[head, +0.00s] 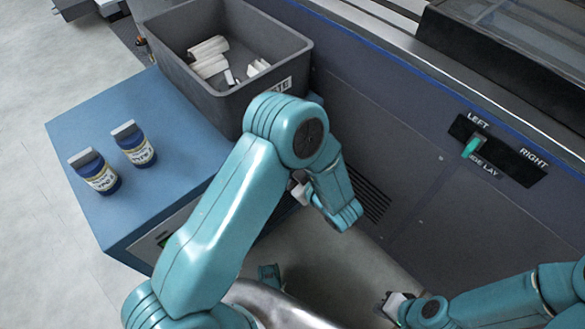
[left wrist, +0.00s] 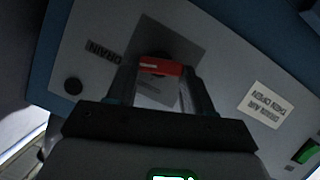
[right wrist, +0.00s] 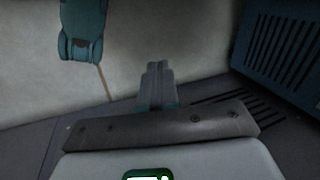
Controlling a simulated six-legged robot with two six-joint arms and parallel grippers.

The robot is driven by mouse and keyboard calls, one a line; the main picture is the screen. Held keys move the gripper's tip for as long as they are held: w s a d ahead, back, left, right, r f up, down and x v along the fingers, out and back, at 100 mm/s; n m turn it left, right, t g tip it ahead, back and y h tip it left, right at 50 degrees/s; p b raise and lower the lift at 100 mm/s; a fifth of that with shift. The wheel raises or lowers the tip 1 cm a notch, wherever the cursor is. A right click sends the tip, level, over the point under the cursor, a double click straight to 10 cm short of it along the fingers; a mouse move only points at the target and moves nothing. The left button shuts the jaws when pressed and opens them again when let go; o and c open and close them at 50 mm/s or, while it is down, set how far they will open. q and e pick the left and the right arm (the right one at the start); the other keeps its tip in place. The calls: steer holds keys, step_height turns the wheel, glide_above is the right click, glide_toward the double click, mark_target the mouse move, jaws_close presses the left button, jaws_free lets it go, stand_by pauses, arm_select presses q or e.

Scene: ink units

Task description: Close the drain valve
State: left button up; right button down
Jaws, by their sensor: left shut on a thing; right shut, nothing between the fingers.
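The drain valve shows in the left wrist view as a red handle (left wrist: 160,67) on a grey plate, by an upside-down DRAIN label (left wrist: 103,51). My left gripper (left wrist: 160,85) is shut on the red handle, one finger on each side. In the head view my left arm hides the handle and most of that gripper, at the side of the blue cabinet (head: 125,130). My right gripper (head: 388,304) is low at the bottom right of the head view. Its fingers (right wrist: 157,70) are together and empty in the right wrist view, over the floor.
A grey bin (head: 225,95) with white pieces stands on the cabinet, behind two blue bottles (head: 100,175) (head: 136,148). A LEFT/RIGHT switch (head: 470,147) is on the dark machine. Beside the valve are a DRAIN AIR THEN OPEN label (left wrist: 265,103) and a green switch (left wrist: 306,151).

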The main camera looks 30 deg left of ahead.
arm_select(q)
steer(key=shift+s+a+f+n+t+y+b, duration=0.2)
steer(key=shift+n+t+b, duration=0.75)
steer(key=shift+n+b, duration=0.85)
steer(key=shift+s+d+f+n+t+y+b, duration=0.2)
steer(key=shift+n+t+b, duration=0.7)
steer(key=shift+n+b, duration=0.85)
steer(key=shift+s+a+f+n+t+y+b, duration=0.1)
steer(key=shift+a+f+n+t+y+b, duration=0.2)
steer(key=shift+n+t+b, duration=1.1)
arm_select(e)
steer(key=w+d+f+t, duration=0.1)
steer(key=w+f, duration=0.4)
steer(key=f, duration=0.5)
steer(key=shift+w+d+f+t+h+b, duration=0.2)
steer(key=shift+w+d+t+h+b, duration=0.15)
steer(key=shift+t, duration=0.25)
arm_select(q)
steer(key=shift+n+g, duration=0.45)
steer(key=shift+n, duration=0.3)
steer(key=o, duration=1)
steer(key=shift+o, duration=0.2)
steer(key=shift+d, duration=0.15)
arm_select(e)
steer(key=shift+s, duration=0.2)
